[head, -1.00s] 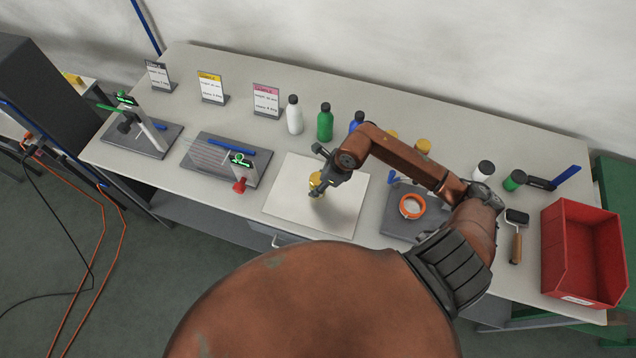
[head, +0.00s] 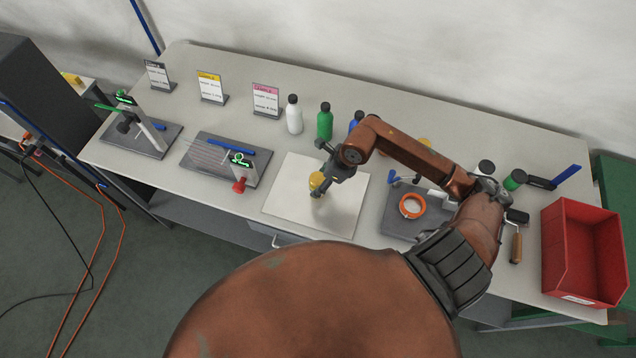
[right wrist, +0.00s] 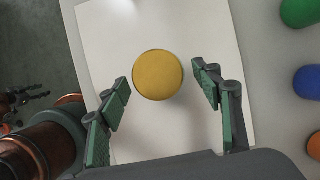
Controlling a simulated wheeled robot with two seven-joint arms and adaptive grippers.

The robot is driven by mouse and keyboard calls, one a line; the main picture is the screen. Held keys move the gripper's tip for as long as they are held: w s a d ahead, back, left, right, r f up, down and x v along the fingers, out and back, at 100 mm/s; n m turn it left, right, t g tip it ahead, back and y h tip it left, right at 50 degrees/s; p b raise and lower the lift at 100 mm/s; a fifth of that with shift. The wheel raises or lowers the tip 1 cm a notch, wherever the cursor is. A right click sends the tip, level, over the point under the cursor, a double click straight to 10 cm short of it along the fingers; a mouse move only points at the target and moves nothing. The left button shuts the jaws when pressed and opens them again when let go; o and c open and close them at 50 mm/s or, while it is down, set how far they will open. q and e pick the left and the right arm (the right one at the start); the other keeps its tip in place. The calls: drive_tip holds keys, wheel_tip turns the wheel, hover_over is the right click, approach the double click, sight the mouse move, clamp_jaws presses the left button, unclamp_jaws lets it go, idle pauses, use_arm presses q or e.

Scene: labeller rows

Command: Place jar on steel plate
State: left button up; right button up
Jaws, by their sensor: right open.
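The jar with a round yellow lid (head: 316,180) stands on a pale, flat, square plate (head: 287,205) that I take for the steel plate. In the right wrist view the lid (right wrist: 158,75) is seen from straight above, with the plate (right wrist: 110,30) around it. My right gripper (head: 325,171) is open at the jar. In the wrist view its green-padded fingers (right wrist: 163,82) are on either side of the lid, with a visible gap at each side. The jar's body is mostly hidden. A dark shape at the wrist view's left edge may be my left gripper (right wrist: 24,106), too small to judge.
White (head: 294,116), green (head: 325,122) and blue (head: 357,121) bottles stand behind the plate. A labeller station (head: 205,165) is to the left. A grey base with an orange tape roll (head: 412,206), a roller (head: 517,235) and a red bin (head: 582,255) are to the right.

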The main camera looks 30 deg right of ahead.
drive_tip(key=v, duration=0.9)
drive_tip(key=shift+b, duration=0.35)
drive_tip(key=shift+d, duration=0.15)
